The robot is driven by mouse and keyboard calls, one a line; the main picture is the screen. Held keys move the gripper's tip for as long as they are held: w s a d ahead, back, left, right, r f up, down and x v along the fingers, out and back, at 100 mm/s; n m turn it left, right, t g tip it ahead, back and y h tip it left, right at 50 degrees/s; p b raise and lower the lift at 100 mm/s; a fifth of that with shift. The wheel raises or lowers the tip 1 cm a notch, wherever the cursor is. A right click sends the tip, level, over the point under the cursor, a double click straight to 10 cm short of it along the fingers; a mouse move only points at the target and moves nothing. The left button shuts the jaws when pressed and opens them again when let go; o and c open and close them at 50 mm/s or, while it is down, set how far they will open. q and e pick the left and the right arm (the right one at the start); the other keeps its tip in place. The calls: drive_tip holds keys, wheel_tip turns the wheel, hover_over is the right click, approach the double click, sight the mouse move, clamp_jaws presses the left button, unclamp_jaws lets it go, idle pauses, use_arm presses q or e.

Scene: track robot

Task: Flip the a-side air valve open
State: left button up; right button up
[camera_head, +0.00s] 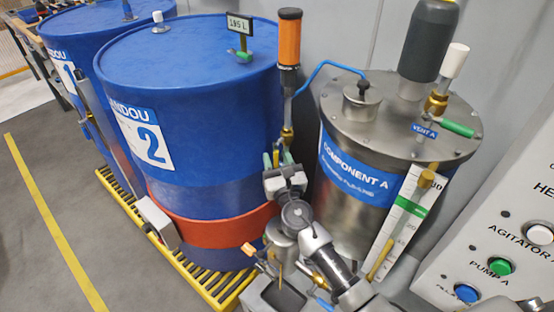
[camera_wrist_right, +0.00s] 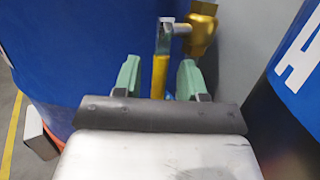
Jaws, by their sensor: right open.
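The air valve is a brass body (camera_wrist_right: 202,28) with a yellow lever (camera_wrist_right: 160,75) in the right wrist view. The lever's metal end joins the brass body, and its yellow grip points down toward my gripper. My right gripper (camera_wrist_right: 158,80) is open, with one green finger on each side of the lever. A gap shows on both sides. In the head view the brass valve (camera_head: 287,135) sits on the pipe below an orange cylinder, and my right gripper (camera_head: 278,160) is just below it. The lever is hard to make out there. My left gripper is not in view.
Blue drum 2 (camera_head: 215,100) stands close on the left, and the steel Component A tank (camera_head: 335,215) close on the right. A blue hose (camera_head: 325,65) arches above. The vent A valve (camera_head: 437,103) is on the tank lid. A button panel (camera_head: 480,235) is lower right.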

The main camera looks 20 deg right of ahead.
drive_tip(key=b+v, duration=0.1)
drive_tip(key=v, duration=0.9)
drive_tip(key=shift+s, duration=0.4)
drive_tip(key=shift+f, duration=0.1)
